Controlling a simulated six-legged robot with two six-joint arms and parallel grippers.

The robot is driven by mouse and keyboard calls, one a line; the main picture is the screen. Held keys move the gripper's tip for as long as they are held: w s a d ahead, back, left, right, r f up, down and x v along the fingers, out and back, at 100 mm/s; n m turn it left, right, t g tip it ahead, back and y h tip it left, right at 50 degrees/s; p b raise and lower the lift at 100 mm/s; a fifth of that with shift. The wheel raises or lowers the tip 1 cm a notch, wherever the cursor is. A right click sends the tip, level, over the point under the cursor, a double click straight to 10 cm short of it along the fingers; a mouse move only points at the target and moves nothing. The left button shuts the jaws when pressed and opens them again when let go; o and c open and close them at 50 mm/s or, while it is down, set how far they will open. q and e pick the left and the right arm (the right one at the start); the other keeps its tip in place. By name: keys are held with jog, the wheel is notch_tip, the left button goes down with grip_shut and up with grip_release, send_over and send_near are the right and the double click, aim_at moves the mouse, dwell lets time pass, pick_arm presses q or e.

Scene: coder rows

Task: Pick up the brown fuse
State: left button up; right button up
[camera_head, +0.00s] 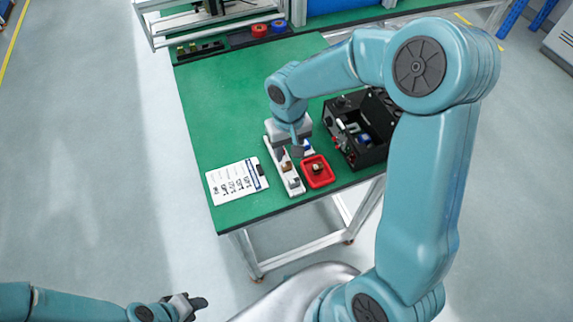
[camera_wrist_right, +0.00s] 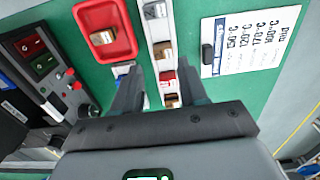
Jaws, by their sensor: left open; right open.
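A white strip (camera_head: 292,182) on the green table holds a row of small blocks; it also shows in the right wrist view (camera_wrist_right: 150,27). In that view the strip carries a grey block (camera_wrist_right: 155,10), a brown block (camera_wrist_right: 163,50), a red-and-white block (camera_wrist_right: 167,77) and another brown block (camera_wrist_right: 172,101). A further brown block (camera_wrist_right: 103,37) lies in a red tray (camera_head: 319,183). I cannot tell which brown block is the fuse. My right gripper (camera_wrist_right: 160,83) is open above the strip, its fingers on either side of it, holding nothing. My left gripper (camera_head: 194,304) is open, far from the table.
A printed white sheet (camera_head: 236,182) lies left of the strip. A black case (camera_head: 371,155) with switches and parts stands right of the red tray. The table's left half (camera_head: 220,110) is mostly clear.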

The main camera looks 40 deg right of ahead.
aim_at(287, 164)
jog(key=f, duration=0.3)
jog(key=f+p, duration=0.1)
jog(key=f, duration=0.1)
jog(key=shift+a+f, duration=0.1)
jog(key=shift+a, duration=0.15)
jog(key=shift+s, duration=0.15)
grip_shut()
